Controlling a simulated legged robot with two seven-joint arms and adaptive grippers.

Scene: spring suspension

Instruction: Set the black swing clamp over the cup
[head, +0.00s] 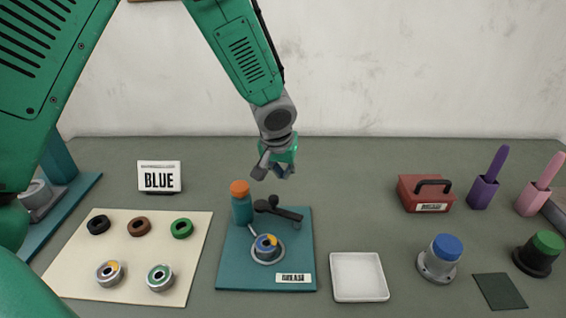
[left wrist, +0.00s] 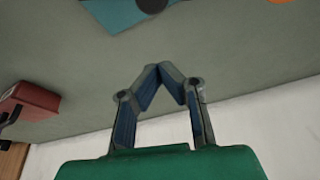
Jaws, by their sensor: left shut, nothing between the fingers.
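The black swing clamp (head: 284,212) is on the teal base plate (head: 235,275), with a round knob at its end. It lies behind the cup (head: 267,254), not over it. The cup is a round grey metal holder with a blue and yellow piece in it. My left gripper (head: 273,172) is above and behind the plate, clear of the clamp, and shut with nothing in it. In the left wrist view its fingertips (left wrist: 166,68) meet. A corner of the teal plate (left wrist: 105,12) and a dark round part, perhaps the clamp's, show at the top edge there. My right gripper is not in view.
A teal bottle with an orange cap (head: 241,203) stands beside the clamp. A cream mat (head: 70,255) with several rings lies left. A white tray (head: 359,277), a red box (head: 425,194) and a blue-topped button (head: 444,258) stand right. A "BLUE" sign (head: 159,177) stands back left.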

